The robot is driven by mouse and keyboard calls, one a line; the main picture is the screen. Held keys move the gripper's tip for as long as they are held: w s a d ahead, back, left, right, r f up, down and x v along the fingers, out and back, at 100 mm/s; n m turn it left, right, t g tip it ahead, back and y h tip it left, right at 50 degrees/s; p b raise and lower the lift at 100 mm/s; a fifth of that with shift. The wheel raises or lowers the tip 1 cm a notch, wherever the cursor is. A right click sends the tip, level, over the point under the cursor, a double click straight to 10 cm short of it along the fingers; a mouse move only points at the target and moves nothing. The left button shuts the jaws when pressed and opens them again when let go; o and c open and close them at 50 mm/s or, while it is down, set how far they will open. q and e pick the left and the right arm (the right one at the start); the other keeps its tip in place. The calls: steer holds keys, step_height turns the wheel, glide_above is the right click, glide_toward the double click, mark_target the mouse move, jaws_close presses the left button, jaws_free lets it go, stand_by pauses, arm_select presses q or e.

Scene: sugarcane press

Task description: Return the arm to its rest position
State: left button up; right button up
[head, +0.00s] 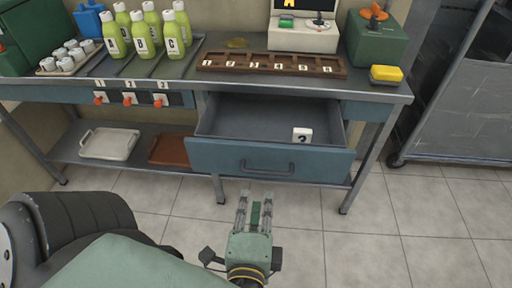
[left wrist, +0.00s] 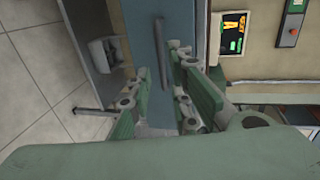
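My left gripper (head: 255,202) is low in the middle of the head view, in front of the open drawer. Its two fingers are apart with nothing visible held between them. The blue drawer (head: 220,158) is pulled out from under the counter, and its grey handle (head: 267,166) is beyond my fingertips. The left wrist view shows the handle (left wrist: 160,52) and drawer front (left wrist: 143,65) past the spread fingers. I cannot tell the exact gap to the handle. A white block with a dark mark (head: 302,135) lies in the drawer. My right gripper is not in view.
Tiled floor in front is clear.

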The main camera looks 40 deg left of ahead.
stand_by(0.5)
arm_select(q)
steer(key=s+d+f+n+g+h, duration=0.1)
steer(key=s+f+n+g+h, duration=0.2)
steer(key=f, duration=0.8)
steer(key=s+f+n+g+h, duration=0.15)
steer(key=f+n+g, duration=0.25)
steer(key=f, duration=0.6)
steer(key=s+d+f+n+g+h, duration=0.1)
steer(key=f+n+g+h, duration=0.25)
steer(key=f, duration=0.75)
steer(key=s+a+f+g+p, duration=0.1)
steer(key=s+f+p, duration=0.2)
steer(key=s+p, duration=0.6)
steer(key=s+a+f+m+g+p, duration=0.1)
steer(key=s+a+f+p, duration=0.1)
steer(key=s+p, duration=0.7)
steer(key=shift+s+a+f, duration=0.25)
steer(key=shift+s+f, duration=0.4)
steer(key=shift+s, duration=0.2)
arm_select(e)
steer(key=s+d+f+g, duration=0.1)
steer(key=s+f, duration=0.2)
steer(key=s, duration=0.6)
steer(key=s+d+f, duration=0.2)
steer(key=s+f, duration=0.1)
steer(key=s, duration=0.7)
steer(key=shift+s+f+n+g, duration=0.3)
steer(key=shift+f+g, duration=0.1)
